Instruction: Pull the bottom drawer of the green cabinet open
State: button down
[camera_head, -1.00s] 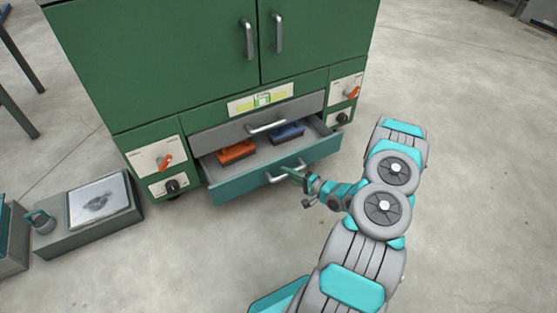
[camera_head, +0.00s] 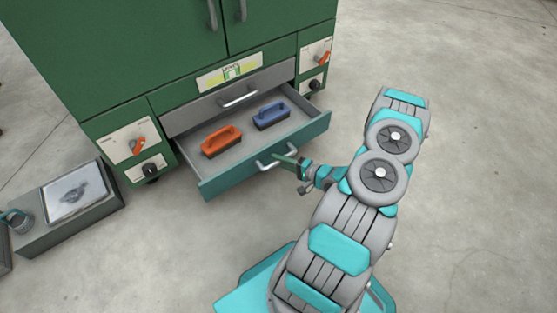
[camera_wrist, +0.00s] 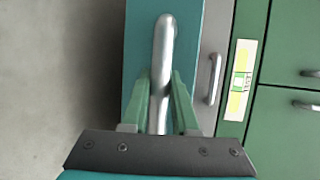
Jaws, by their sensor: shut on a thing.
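The green cabinet (camera_head: 120,60) stands at the upper left in the head view. Its bottom drawer (camera_head: 225,181), with a teal front, is pulled well out and its inside shows. An orange-handled block (camera_head: 221,141) and a blue-handled block (camera_head: 271,116) lie in it. My gripper (camera_head: 287,160) is at the drawer's silver handle (camera_head: 268,163). In the wrist view the green fingers (camera_wrist: 161,105) are shut on the handle (camera_wrist: 164,45), one on each side of the bar.
The grey drawer (camera_head: 225,97) above is shut. Knob panels (camera_head: 133,146) flank the drawers. A grey box with a plate on top (camera_head: 72,193) stands on the floor at left. The floor right of the cabinet is clear.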

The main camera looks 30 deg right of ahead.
jog(key=c, duration=0.7)
grip_release()
jog(key=shift+s+d, duration=0.1)
jog(key=shift+d, duration=0.05)
jog(key=shift+v, duration=3.8)
